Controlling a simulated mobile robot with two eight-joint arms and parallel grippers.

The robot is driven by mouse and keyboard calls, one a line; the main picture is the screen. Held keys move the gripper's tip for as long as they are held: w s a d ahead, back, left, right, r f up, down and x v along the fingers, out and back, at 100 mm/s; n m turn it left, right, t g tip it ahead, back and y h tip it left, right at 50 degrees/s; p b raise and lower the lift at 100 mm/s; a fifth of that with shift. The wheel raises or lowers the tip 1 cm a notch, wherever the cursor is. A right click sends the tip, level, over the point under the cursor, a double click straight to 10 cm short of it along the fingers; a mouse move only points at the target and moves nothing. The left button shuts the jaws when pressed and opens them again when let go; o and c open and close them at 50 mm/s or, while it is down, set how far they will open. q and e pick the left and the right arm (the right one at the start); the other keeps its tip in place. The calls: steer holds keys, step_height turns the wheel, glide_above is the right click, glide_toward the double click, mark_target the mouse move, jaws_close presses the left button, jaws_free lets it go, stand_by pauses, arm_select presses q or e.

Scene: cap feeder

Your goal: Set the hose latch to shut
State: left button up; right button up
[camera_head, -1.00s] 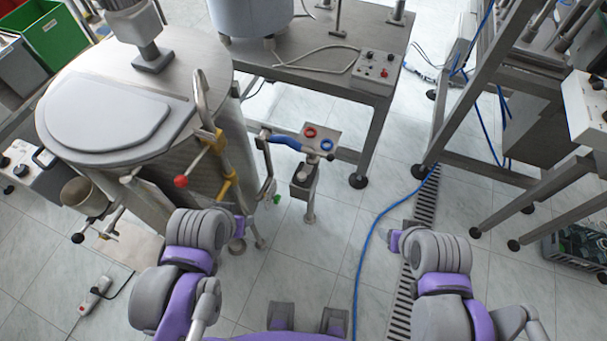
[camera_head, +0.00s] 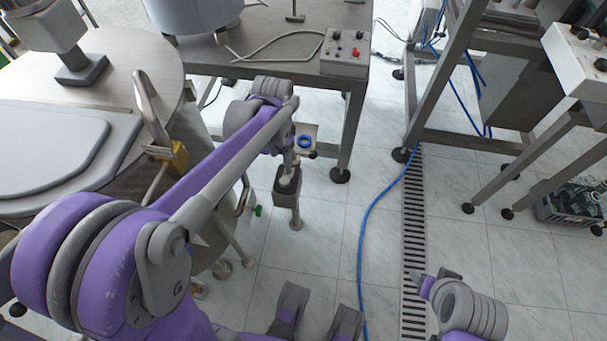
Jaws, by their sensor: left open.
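My left arm reaches across the tank to a small post-mounted panel (camera_head: 312,131). A blue ring (camera_head: 304,142) shows on this panel, just right of my left gripper (camera_head: 290,155). The gripper is open and seen nearly from behind, so its fingertips are hard to make out. The red ring and the blue lever of the hose latch are hidden behind my left wrist. I cannot tell whether the gripper touches the lever or how the latch is set. My right wrist is low at the right, and its fingers do not show clearly.
The round steel tank (camera_head: 120,52) with its grey lid fills the left, under my arm. A steel table (camera_head: 275,48) with a control box (camera_head: 345,50) stands behind the post. A blue hose (camera_head: 363,235) lies on the floor beside a drain grate (camera_head: 414,235).

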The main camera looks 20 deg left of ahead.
mark_target(284, 181)
arm_select(q)
steer(key=f+b, duration=0.1)
steer(key=f, duration=0.4)
steer(key=f+b, duration=0.1)
steer(key=f, duration=0.5)
steer(key=shift+w+d, duration=0.1)
steer(key=shift+w, duration=0.1)
jaws_close()
stand_by(1.0)
